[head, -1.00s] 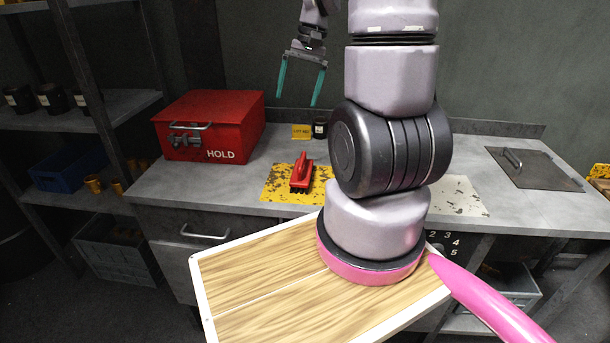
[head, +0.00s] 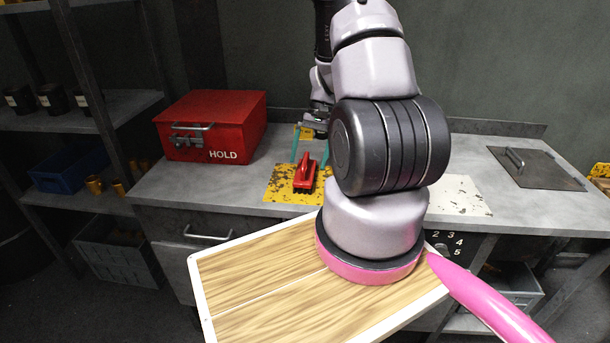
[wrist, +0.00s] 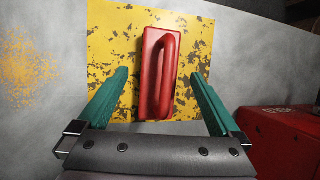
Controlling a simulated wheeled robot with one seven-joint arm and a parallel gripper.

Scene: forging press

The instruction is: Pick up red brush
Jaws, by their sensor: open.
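The red brush (head: 304,175) lies on a worn yellow patch (head: 281,187) on the grey bench, its handle facing up. In the wrist view the brush (wrist: 158,75) sits on the yellow patch (wrist: 112,32), lying between and beyond the two green fingers. My gripper (head: 310,143) is at the back of the patch, partly hidden by my arm. In the wrist view my gripper (wrist: 162,88) is open and empty, its fingers spread to either side of the brush. I cannot tell how high the fingertips are above it.
A red HOLD box (head: 211,126) stands left of the brush, and its edge also shows in the wrist view (wrist: 285,140). A metal hatch plate (head: 540,167) lies at the right of the bench (head: 160,188).

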